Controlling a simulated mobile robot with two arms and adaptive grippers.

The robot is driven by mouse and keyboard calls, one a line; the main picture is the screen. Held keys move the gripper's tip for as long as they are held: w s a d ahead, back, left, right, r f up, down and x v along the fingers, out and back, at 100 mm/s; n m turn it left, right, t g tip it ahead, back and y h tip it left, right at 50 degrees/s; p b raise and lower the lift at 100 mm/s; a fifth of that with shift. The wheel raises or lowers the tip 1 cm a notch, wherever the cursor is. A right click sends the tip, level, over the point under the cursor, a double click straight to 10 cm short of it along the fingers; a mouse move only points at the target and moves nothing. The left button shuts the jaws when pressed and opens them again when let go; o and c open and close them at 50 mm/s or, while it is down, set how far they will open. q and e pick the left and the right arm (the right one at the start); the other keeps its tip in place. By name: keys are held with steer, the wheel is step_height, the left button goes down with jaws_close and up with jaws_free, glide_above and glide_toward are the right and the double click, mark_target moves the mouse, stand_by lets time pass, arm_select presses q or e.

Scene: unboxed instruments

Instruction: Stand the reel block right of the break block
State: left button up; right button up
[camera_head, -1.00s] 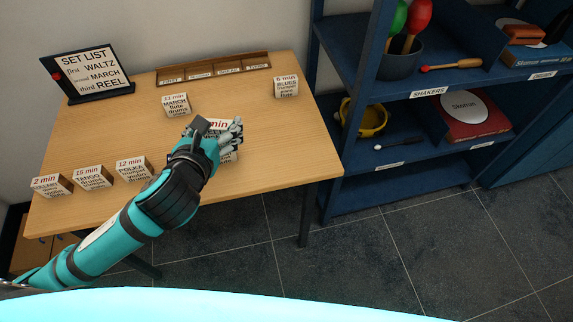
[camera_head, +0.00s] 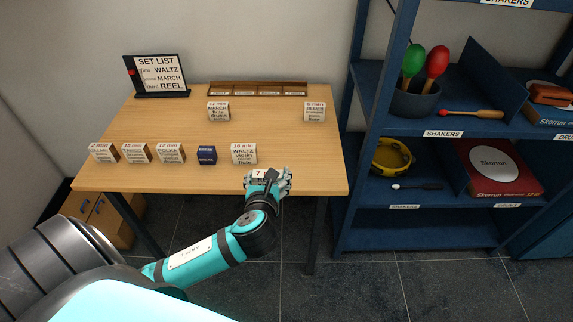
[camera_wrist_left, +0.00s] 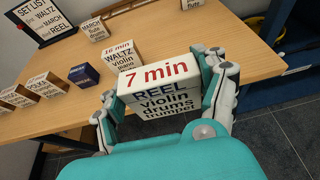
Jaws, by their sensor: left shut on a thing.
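The reel block (camera_wrist_left: 160,90), white with a red "7 min" on top, is between the fingers of my left gripper (camera_wrist_left: 165,92) in the left wrist view. In the head view my left gripper (camera_head: 267,182) holds the reel block (camera_head: 259,174) at the table's front edge, right of and nearer than the waltz block (camera_head: 244,153). My right gripper is not in view.
The tango block (camera_head: 136,153) and a "2 min" block (camera_head: 104,153) stand farther left. The march block (camera_head: 218,112), blues block (camera_head: 314,112), a slotted wooden rack (camera_head: 230,90) and the set list sign (camera_head: 157,76) are behind. The table's middle (camera_head: 275,135) is clear.

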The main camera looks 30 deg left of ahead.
arm_select(q)
steer(key=shift+a+f+y, duration=0.3)
steer(key=shift+a+f, duration=0.05)
steer(key=shift+a, duration=0.05)
steer(key=w+a, duration=0.1)
steer(key=w, duration=0.3)
steer(key=w+a+f, duration=0.1)
steer(key=w+a, duration=0.1)
steer(key=w, duration=0.3)
steer(key=w+a, duration=0.2)
steer(key=w, duration=0.3)
steer(key=shift+w+f, duration=0.35)
steer(key=shift+f, duration=1.65)
steer(key=shift+f, duration=0.1)
steer(key=o, duration=1.2)
steer(key=shift+o, duration=0.2)
